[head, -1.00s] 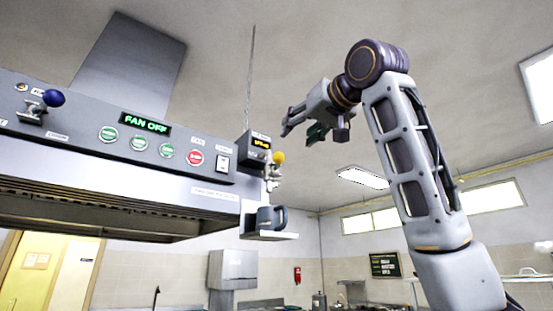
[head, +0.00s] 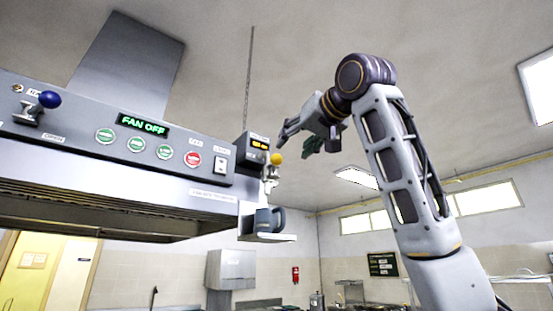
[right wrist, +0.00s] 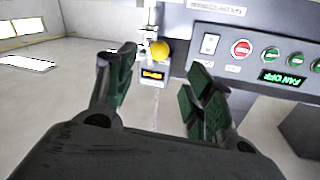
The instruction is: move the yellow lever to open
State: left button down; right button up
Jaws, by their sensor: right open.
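The yellow lever (head: 277,159) is a yellow ball knob on a pale metal stem at the right end of the hood, under a small box with an orange display (head: 259,144). In the right wrist view the yellow knob (right wrist: 159,50) shows ahead, between the fingers in the picture. My right gripper (head: 296,141) is open and empty, up and right of the knob in the head view. Its spread fingers (right wrist: 155,85) also show in the right wrist view, with no contact visible. My left gripper is not in view.
The hood front has a blue-knobbed lever (head: 49,99), a "FAN OFF" display (head: 143,124), green buttons (head: 136,144), a red button (head: 193,159) and a white switch (head: 221,165).

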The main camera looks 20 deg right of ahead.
aim_at(279, 158)
jog(key=w+p, duration=0.1)
jog(key=w, duration=0.3)
jog(key=w+a+p, duration=0.1)
jog(key=w, duration=0.2)
jog(key=w+p, duration=0.2)
jog(key=w, duration=0.2)
jog(key=shift+w+a, duration=0.3)
jog(key=shift+a, duration=0.05)
grip_shut()
